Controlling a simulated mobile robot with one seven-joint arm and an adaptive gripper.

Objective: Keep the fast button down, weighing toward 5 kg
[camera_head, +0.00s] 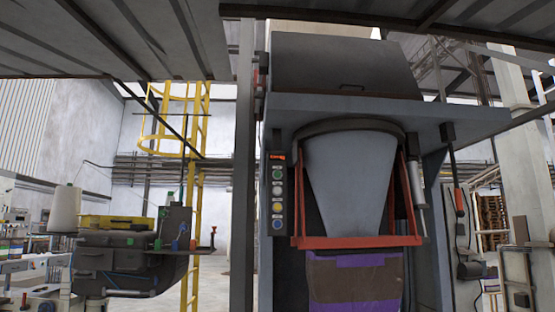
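A narrow control panel (278,196) is fixed left of the hopper. It carries a small display (277,156) with red-orange digits too small to read. Below it sits a column of round buttons: green (277,174), white (277,190), yellow (277,207) and blue (277,224). Their labels are not legible, so I cannot tell which is the fast button or whether any is pressed. A grey tapered spout (350,170) ends at a red-orange frame (350,242). A brown bag (355,282) with purple bands hangs under it; its bottom is out of view. My gripper is not in view.
A dark sewing-type machine (125,262) with a white thread cone (65,208) stands at the left. A yellow caged ladder (197,150) rises behind. A dark grey post (243,170) stands just left of the panel. Nothing visible blocks the panel's front.

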